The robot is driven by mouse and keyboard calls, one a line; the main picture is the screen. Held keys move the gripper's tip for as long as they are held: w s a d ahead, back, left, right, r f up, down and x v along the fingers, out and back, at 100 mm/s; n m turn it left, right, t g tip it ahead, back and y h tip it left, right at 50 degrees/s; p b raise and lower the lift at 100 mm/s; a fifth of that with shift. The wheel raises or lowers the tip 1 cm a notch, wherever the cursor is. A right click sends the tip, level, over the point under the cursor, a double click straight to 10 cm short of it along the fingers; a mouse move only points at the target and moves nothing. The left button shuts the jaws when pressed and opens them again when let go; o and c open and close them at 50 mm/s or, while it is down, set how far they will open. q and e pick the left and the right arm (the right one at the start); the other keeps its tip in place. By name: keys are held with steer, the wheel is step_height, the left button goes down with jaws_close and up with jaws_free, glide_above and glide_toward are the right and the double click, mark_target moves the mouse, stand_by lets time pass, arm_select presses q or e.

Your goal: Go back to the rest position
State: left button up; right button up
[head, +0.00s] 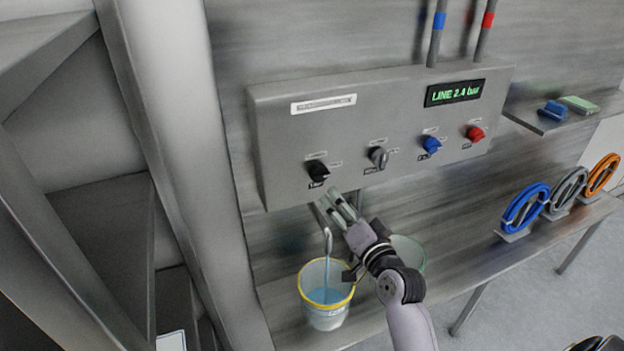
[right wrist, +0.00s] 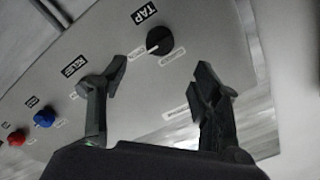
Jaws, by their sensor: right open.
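My right gripper (head: 342,204) is just below and in front of the control panel (head: 290,100), near the black tap knob (head: 317,171). In the right wrist view the gripper (right wrist: 160,85) has its fingers apart with nothing between them. The black knob, labelled TAP (right wrist: 159,41), is ahead of the fingertips and apart from them. Under the panel a spout (head: 327,236) runs a blue stream into a yellow-rimmed bucket (head: 326,318). My left gripper is not in view.
A second bucket (head: 408,253) stands partly hidden behind my right arm. Blue, grey and orange hose coils (head: 526,208) stand on the bench at right. A small shelf (head: 540,122) holds a blue item and a green item. A thick pale column (head: 180,130) rises at left.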

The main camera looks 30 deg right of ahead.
step_height(320, 180, down, 16)
steer(key=a+n+g+b, duration=0.2)
steer(key=a+g, duration=0.1)
steer(key=s+a+f+n+g+y+b, duration=0.15)
steer(key=s+f, duration=0.25)
steer(key=f, duration=0.6)
steer(key=s+a+f+n+g, duration=0.1)
steer(key=s+a+f+g, duration=0.2)
steer(key=f, duration=0.7)
steer(key=s+a+f+n+g+b, duration=0.15)
steer(key=s+f, duration=0.35)
steer(key=f, duration=0.6)
steer(key=s+f+n+g+b, duration=0.1)
steer(key=s+f+n+g, duration=0.1)
steer(key=s+f, duration=0.5)
steer(key=s+f+n+g+b, duration=0.1)
steer(key=s+f, duration=0.6)
steer(key=s, duration=0.9)
steer(key=s+d+f+n+g, duration=0.1)
steer(key=s+f+n+g, duration=0.2)
steer(key=s+f+g, duration=0.2)
steer(key=s+f, duration=0.3)
steer(key=s, duration=0.3)
steer(key=shift+s+b, duration=0.3)
steer(key=shift+b, duration=0.1)
